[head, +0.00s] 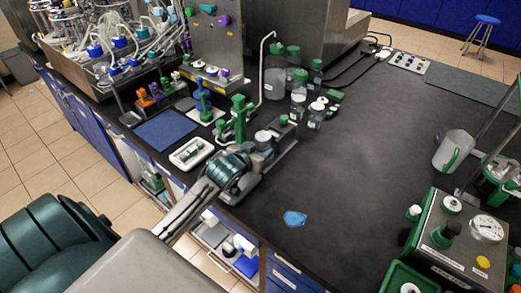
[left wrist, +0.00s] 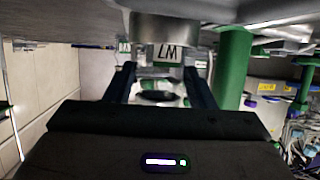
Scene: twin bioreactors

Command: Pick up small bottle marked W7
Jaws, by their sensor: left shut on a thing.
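The small bottle marked W7 shows in the left wrist view (left wrist: 167,53), its label upside down between my two dark fingers. In the head view a small white-capped bottle (head: 263,139) stands at my left gripper (head: 266,150), near the front edge of the bench; its label cannot be read there. My left gripper is shut on the W7 bottle; it also shows in the left wrist view (left wrist: 162,78). The fingers and the wrist hide part of the bottle in the head view. My right gripper is not in view.
Green stands (head: 238,117) and several green-capped bottles (head: 298,88) stand close behind the gripper. A white tray (head: 191,153) lies to its left. A blue patch (head: 294,218) lies on the dark bench (head: 360,150), which is largely clear to the right. A green control box (head: 450,243) stands front right.

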